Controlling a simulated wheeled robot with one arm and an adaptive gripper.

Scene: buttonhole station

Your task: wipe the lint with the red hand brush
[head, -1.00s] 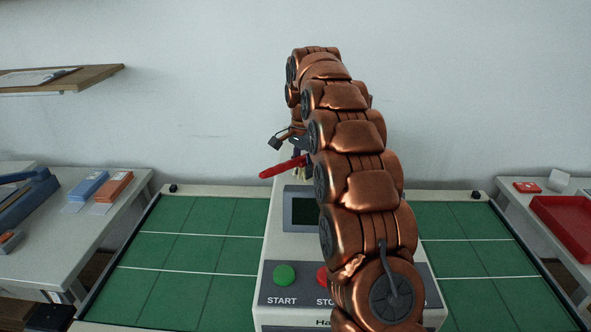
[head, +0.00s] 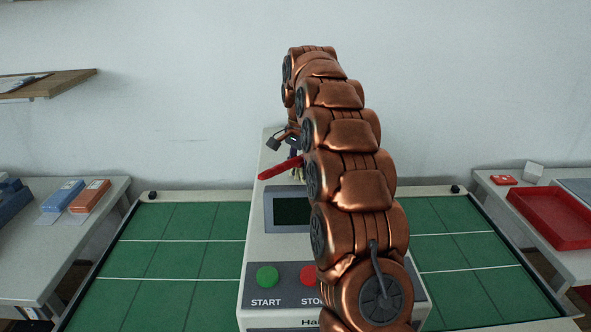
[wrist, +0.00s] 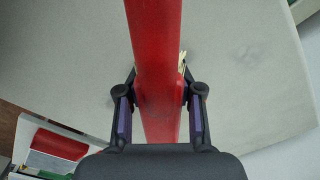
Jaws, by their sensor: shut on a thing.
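The red hand brush (wrist: 156,50) is held between the two dark fingers of my gripper (wrist: 158,95) in the wrist view. Its handle runs up and down the picture, and its bristles are mostly hidden beneath it. In the head view the brush (head: 280,168) sticks out to the left of my copper arm, over the machine, and my gripper is partly hidden. Below the brush in the wrist view is a pale flat surface. A faint grey smudge (wrist: 250,53) on it, right of the brush, may be the lint; I cannot tell for sure.
The white machine (head: 258,232) has a green START button (head: 267,277), a red button and a dark screen. Green mats (head: 175,250) lie on both sides of it. A red tray (head: 553,218) stands on the right table. Blue and orange boxes stand on the left table.

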